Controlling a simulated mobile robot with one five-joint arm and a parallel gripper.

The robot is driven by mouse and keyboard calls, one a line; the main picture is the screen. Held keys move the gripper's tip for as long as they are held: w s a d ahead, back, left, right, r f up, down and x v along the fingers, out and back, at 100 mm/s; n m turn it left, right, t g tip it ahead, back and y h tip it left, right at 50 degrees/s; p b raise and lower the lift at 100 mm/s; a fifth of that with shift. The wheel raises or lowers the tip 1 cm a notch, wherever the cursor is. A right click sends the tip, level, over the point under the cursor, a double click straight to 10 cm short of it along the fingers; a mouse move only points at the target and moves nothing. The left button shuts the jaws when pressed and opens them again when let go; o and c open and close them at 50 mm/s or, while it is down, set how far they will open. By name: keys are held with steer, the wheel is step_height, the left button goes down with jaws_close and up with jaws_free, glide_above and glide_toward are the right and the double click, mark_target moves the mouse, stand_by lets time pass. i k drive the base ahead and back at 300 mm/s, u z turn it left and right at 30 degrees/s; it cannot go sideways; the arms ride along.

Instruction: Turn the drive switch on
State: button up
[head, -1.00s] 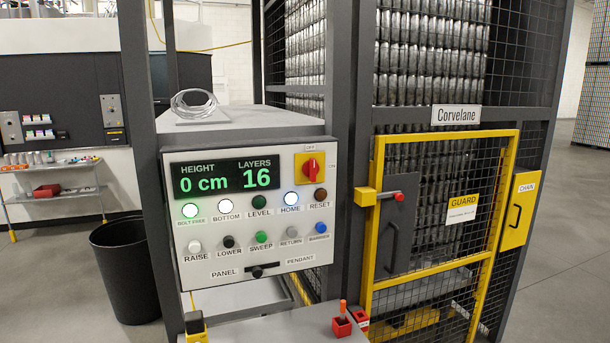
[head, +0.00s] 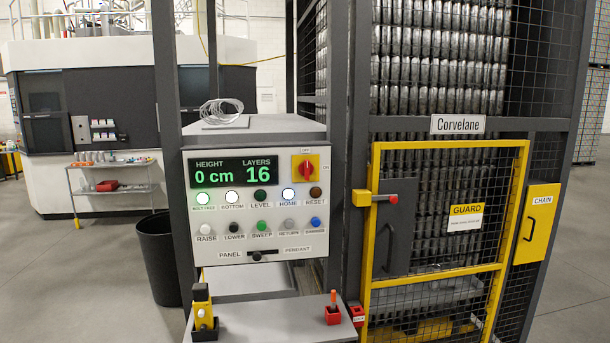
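The drive switch appears to be the red rotary knob (head: 305,168) on a yellow plate, at the upper right of the control panel (head: 200,243). Its handle looks upright, towards the small label above that reads OFF; a label at its right reads ON. The panel display (head: 236,172) shows height 0 cm and layers 16. My gripper is not in view.
A grey shelf (head: 270,322) below the panel bears a yellow and black item (head: 203,310) and a red block with an orange top (head: 333,310). A yellow-framed guard gate (head: 375,240) stands at right, a black bin (head: 157,260) at left. Floor is open on both sides.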

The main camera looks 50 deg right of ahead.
mark_target(306, 169)
steer(key=z, duration=0.15)
steer(key=i, duration=0.95)
steer(key=u, duration=0.1)
